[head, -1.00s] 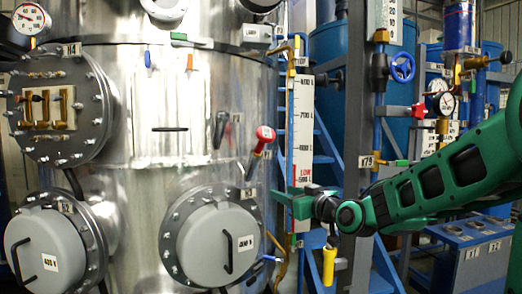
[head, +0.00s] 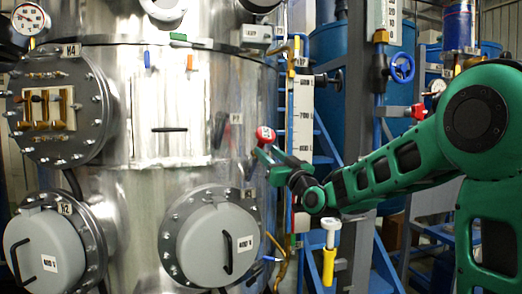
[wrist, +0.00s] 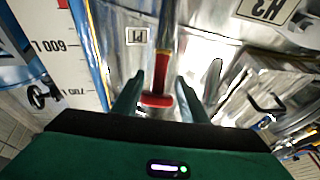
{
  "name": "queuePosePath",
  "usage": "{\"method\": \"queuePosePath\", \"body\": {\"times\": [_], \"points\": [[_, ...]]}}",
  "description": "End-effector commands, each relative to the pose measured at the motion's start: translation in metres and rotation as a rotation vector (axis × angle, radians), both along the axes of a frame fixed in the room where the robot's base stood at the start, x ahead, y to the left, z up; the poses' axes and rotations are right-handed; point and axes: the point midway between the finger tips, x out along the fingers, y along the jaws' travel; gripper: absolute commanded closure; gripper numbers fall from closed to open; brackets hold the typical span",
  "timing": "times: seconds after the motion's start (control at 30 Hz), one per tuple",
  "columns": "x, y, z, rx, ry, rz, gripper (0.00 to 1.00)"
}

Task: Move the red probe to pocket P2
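The red probe (head: 265,134) sits tilted on the steel vessel's right side, its red head up; my gripper hides its lower part. In the wrist view the red probe (wrist: 162,70) lies between my two fingers, beside a label that looks like P1 (wrist: 138,35). My gripper (head: 266,163) is at the probe with its fingers spread; in the wrist view a gap shows on each side of the probe. Left of it, a dark fitting (head: 220,128) stands beside a small label (head: 236,118) that seems to read P2.
The steel vessel (head: 150,190) carries round grey hatches (head: 218,243) and a panel hatch (head: 45,108). A level scale (head: 301,120) with piping stands just right of my gripper. A blue valve wheel (head: 401,66) is farther right.

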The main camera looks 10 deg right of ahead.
Motion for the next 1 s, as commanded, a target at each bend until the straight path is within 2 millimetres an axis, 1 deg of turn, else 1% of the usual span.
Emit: {"method": "queuePosePath", "body": {"times": [0.1,0.3,0.5,0.73,0.77,1.0], "points": [[0.013,0.004,0.005,0.001,-0.001,0.002,0.61],[0.028,0.008,0.01,0.0,0.0,0.001,0.61],[0.034,0.01,0.012,0.002,0.0,0.001,0.61],[0.034,0.01,0.012,0.001,0.0,0.0,0.61],[0.034,0.01,0.012,0.001,0.0,0.0,0.62],[0.034,0.009,0.013,0.001,0.0,0.0,0.91]]}}
